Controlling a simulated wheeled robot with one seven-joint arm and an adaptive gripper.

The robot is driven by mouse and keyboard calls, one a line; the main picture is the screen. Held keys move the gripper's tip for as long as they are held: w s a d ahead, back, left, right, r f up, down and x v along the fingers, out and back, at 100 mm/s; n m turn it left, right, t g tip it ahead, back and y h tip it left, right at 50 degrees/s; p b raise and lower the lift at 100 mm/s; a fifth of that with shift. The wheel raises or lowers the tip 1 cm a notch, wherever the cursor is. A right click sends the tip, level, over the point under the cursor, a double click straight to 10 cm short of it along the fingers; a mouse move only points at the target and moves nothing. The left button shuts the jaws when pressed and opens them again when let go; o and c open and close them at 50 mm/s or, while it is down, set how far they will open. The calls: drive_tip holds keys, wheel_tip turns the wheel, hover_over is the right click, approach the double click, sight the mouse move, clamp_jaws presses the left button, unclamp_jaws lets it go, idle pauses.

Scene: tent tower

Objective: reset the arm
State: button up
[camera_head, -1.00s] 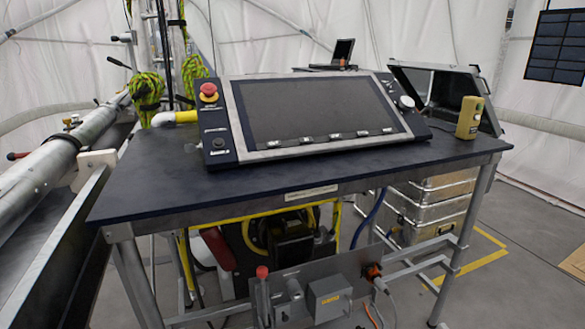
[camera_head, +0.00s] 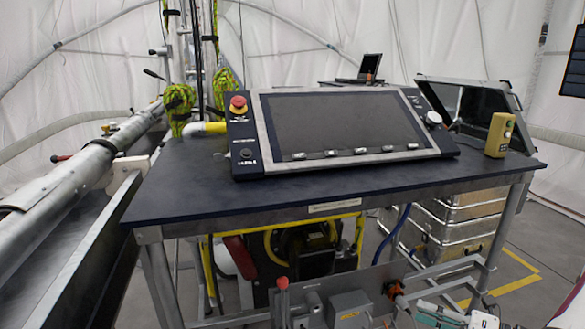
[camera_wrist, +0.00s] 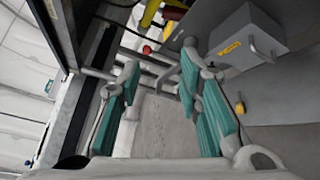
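My gripper (camera_wrist: 160,72) shows in the wrist view with its two teal-padded fingers spread apart. In the head view a pale arm part with a teal strip (camera_head: 440,316), which looks like my gripper, enters at the bottom right, in front of the lower part of the table. The rest of my arm is mostly out of the head view.
A dark table (camera_head: 330,185) carries a tilted console screen (camera_head: 335,122), a red stop button (camera_head: 238,102) and a yellow handheld box (camera_head: 499,135). A grey box (camera_wrist: 247,38) is close to the fingers. Metal cases (camera_head: 465,206) stand right; a large pipe (camera_head: 70,185) runs left.

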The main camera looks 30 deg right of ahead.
drive_tip(key=w+a+r+n+g+y, duration=0.2)
drive_tip(key=w+a+r+n+g, duration=0.15)
drive_tip(key=a+r+n, duration=0.2)
drive_tip(key=w+a+r+n+g+y, duration=0.2)
drive_tip(key=a+r+n+g+y, duration=0.1)
drive_tip(key=a+r+n+g, duration=0.25)
drive_tip(key=s+a+r+n+g+h, duration=0.2)
drive_tip(key=a+r+n+g, duration=0.15)
drive_tip(key=a+n, duration=0.35)
drive_tip(key=s+a+r+n+g+h, duration=0.1)
drive_tip(key=s+a+r+n+g, duration=0.2)
drive_tip(key=a+n, duration=0.35)
drive_tip(key=s+a+r+n+g+h, duration=0.1)
drive_tip(key=s+a+r+n+h, duration=0.1)
drive_tip(key=a+r+n, duration=0.35)
drive_tip(key=s+a+r+n+t+h, duration=0.1)
drive_tip(key=s+a+n+h, duration=0.15)
drive_tip(key=s+n, duration=0.35)
drive_tip(key=s+a+r+n+t+h, duration=0.1)
drive_tip(key=s+n+h, duration=0.35)
drive_tip(key=n, duration=0.45)
wheel_tip(320, 180, up, 20)
drive_tip(key=t+p, duration=0.3)
drive_tip(key=p, duration=1.7)
drive_tip(key=shift+a+r, duration=0.2)
drive_tip(key=shift+r, duration=0.05)
drive_tip(key=shift+w, duration=0.1)
